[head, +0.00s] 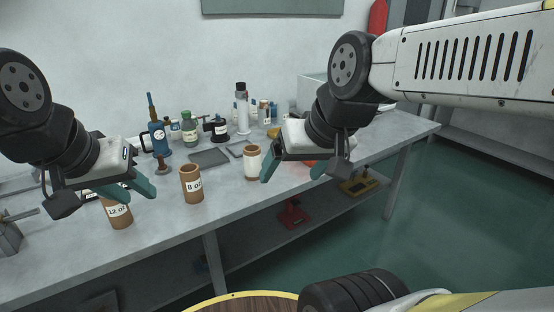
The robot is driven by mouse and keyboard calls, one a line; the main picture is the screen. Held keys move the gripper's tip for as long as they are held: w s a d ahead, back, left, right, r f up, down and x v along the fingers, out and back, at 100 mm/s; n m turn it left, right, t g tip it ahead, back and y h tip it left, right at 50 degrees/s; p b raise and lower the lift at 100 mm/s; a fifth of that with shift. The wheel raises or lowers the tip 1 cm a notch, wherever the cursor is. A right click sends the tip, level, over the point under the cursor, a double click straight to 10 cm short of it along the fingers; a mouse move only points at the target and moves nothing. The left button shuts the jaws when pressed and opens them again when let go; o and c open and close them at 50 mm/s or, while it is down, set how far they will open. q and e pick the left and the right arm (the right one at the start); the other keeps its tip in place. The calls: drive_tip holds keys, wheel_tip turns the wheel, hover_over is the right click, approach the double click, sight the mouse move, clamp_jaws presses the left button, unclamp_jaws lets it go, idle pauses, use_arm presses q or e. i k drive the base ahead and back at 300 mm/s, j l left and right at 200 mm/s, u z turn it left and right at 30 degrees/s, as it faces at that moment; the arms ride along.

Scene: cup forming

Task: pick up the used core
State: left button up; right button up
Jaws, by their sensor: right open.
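Two brown cardboard cylinders stand on the workbench: one labelled "12 oz" (119,216) and one labelled "8 oz" (192,186). A third cylinder (252,163), white with a brown rim, stands further right. No label marks any of them as the used core, so I cannot tell which it is. My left gripper (127,191) looks open, its teal fingers in front of and above the "12 oz" cylinder, hiding its top. My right gripper (292,174) is open and empty, just right of the white cylinder. An orange-red thing behind it is mostly hidden.
The grey workbench (260,203) runs along the wall. Bottles, a blue tool (157,138) and a dark flat tray (209,157) stand towards its back. A lower shelf holds a red item (293,214) and a yellow item (359,184). A round wooden top (245,304) shows at the bottom.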

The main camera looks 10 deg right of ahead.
sight(252, 154)
drive_tip(key=z, duration=0.3)
drive_tip(key=i+l+u, duration=0.7)
drive_tip(key=u, duration=0.2)
drive_tip(key=l, duration=0.1)
